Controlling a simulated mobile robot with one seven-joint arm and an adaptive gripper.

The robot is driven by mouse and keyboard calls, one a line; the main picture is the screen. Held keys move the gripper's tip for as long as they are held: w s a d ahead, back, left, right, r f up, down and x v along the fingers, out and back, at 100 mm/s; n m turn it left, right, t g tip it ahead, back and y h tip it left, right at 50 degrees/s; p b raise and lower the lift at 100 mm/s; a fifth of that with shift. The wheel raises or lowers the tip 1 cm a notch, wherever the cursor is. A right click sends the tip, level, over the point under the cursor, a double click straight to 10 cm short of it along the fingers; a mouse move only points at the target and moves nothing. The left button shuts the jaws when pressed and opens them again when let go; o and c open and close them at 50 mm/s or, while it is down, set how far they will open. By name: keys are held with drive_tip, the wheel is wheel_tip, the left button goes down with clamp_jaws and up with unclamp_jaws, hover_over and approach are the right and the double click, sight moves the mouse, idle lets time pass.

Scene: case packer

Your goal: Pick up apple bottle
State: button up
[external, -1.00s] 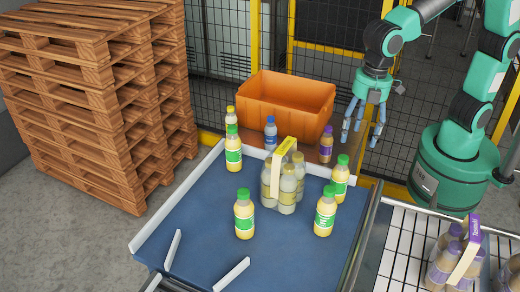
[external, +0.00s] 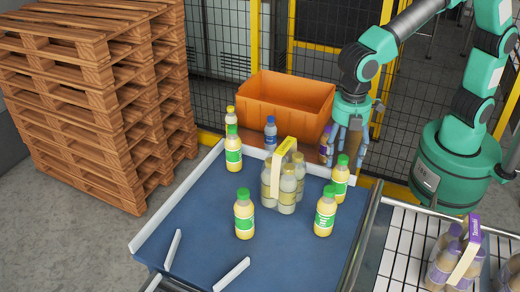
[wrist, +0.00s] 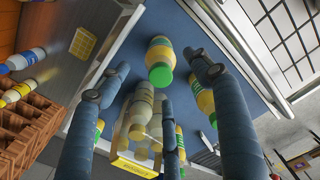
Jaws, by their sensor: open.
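Several pale yellow bottles with green caps and green labels stand upright on the blue conveyor, matching an apple bottle, though I cannot read the labels. One bottle (external: 340,180) is at the right edge, just below my gripper (external: 345,155) in the external view. Others are a front-right bottle (external: 325,214), a front-left bottle (external: 244,216) and a back-left bottle (external: 233,156). My gripper is open and empty, fingers pointing down. In the wrist view, one green-capped bottle (wrist: 160,58) shows between the spread fingers (wrist: 155,75), apart from them.
A multipack (external: 285,183) with a yellow carrier stands mid-conveyor, close left of the right-edge bottle. An orange crate (external: 285,100), a blue bottle (external: 270,132) and a purple-labelled bottle (external: 325,143), partly behind my fingers, are behind. Wooden pallets (external: 100,90) stand left.

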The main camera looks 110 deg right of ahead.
sight(338, 186)
drive_tip(key=shift+f, duration=4)
drive_tip(key=shift+f, duration=0.1)
drive_tip(key=shift+a+f, duration=0.1)
drive_tip(key=shift+f, duration=2.4)
drive_tip(key=c, duration=1.5)
drive_tip(key=shift+r, duration=0.15)
